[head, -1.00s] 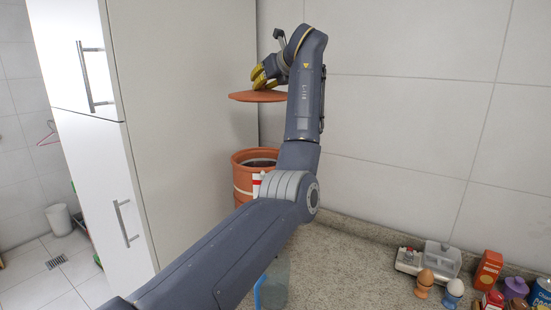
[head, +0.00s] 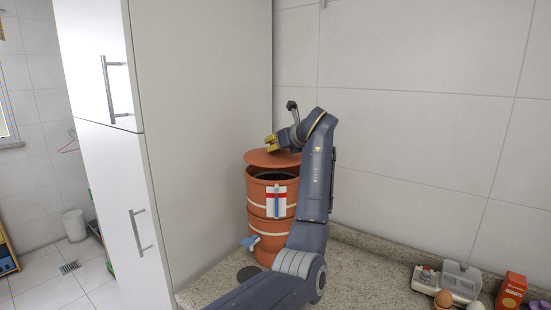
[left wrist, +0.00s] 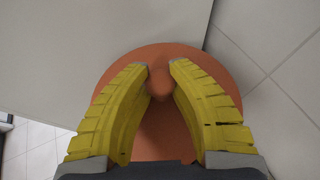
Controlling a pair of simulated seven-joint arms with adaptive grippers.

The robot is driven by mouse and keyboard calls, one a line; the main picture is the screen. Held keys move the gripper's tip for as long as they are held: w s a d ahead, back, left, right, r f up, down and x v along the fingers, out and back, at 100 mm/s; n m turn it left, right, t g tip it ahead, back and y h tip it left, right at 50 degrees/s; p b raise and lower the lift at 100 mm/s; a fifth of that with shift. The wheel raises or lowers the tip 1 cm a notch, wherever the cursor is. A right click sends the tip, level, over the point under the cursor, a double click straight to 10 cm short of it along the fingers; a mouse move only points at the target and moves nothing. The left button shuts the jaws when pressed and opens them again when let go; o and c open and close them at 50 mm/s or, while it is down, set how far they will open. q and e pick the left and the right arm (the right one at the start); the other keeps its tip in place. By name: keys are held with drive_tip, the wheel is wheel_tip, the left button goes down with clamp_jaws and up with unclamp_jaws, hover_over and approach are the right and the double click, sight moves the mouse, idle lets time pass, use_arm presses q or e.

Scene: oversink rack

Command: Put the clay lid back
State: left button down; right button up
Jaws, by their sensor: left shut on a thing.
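The clay lid (head: 262,158) is a flat orange disc held just above the mouth of the clay pot (head: 260,215). A dark gap shows between the lid and the pot's rim, and the lid looks slightly tilted. My left gripper (head: 271,145) is over the lid, shut on its knob. In the left wrist view the yellow fingers (left wrist: 160,85) close on the round knob, with the lid's orange disc (left wrist: 165,145) behind them. The pot's mouth is hidden in that view. My right gripper is not in view.
A tall white cabinet (head: 205,140) stands close on the left of the pot. A tiled wall is behind. The pot has a blue tap (head: 249,242). An egg-cup item (head: 443,299) and an orange box (head: 511,290) stand at the right on the granite counter (head: 375,280).

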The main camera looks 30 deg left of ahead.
sight(280, 155)
use_arm(q)
drive_tip(key=shift+f, duration=2.15)
drive_tip(key=c, duration=1.3)
unclamp_jaws()
drive_tip(key=shift+f, duration=0.15)
drive_tip(key=shift+o, duration=0.2)
drive_tip(key=shift+d, duration=0.1)
drive_tip(key=v, duration=1.2)
